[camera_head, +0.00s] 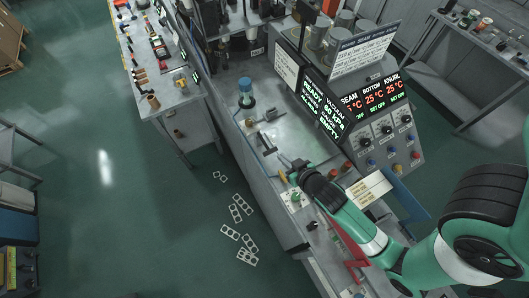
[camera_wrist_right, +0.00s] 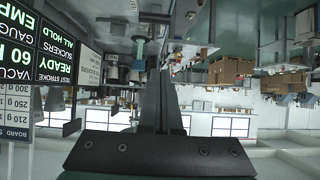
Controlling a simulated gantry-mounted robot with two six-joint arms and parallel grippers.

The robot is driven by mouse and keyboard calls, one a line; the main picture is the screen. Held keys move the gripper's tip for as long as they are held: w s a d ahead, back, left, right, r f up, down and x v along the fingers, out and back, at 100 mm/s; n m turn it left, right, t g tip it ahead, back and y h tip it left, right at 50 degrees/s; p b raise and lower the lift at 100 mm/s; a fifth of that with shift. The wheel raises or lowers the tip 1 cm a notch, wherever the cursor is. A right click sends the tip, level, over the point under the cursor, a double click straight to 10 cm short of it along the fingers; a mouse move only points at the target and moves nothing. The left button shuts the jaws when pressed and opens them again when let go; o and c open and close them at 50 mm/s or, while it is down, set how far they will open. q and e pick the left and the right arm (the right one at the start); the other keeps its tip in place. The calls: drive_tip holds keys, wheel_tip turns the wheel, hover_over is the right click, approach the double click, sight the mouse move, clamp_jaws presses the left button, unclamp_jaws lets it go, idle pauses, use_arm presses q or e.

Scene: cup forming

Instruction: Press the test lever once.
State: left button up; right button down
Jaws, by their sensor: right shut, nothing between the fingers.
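A dark T-shaped handle (camera_head: 266,143) stands on the grey machine bed, and it looks like the test lever, though no label on it is readable. My right gripper (camera_head: 284,161) reaches in from the lower right, its fingertips just below and right of this handle; I see a small gap. In the right wrist view its black fingers (camera_wrist_right: 160,90) are together with nothing held between them. The handle cannot be made out in that view. My left gripper is not in view.
A control panel (camera_head: 376,120) with temperature readouts, knobs and buttons stands right of the bed. A lit sign (camera_head: 325,104) reads "READY". A blue-capped container (camera_head: 245,92) stands at the bed's back left. A small yellow part (camera_head: 283,177) is near my wrist.

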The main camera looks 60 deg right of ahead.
drive_tip(key=shift+s+d+f, duration=0.35)
drive_tip(key=shift+s+f, duration=0.05)
drive_tip(key=shift+s, duration=0.3)
approach(268, 147)
drive_tip(key=w+d+r, duration=0.1)
drive_tip(key=w+d, duration=0.1)
drive_tip(key=w, duration=0.1)
wheel_tip(268, 147, down, 4)
drive_tip(key=shift+w+d+r+b, duration=0.1)
drive_tip(key=shift+w+r+b, duration=0.1)
drive_tip(key=shift+b, duration=0.35)
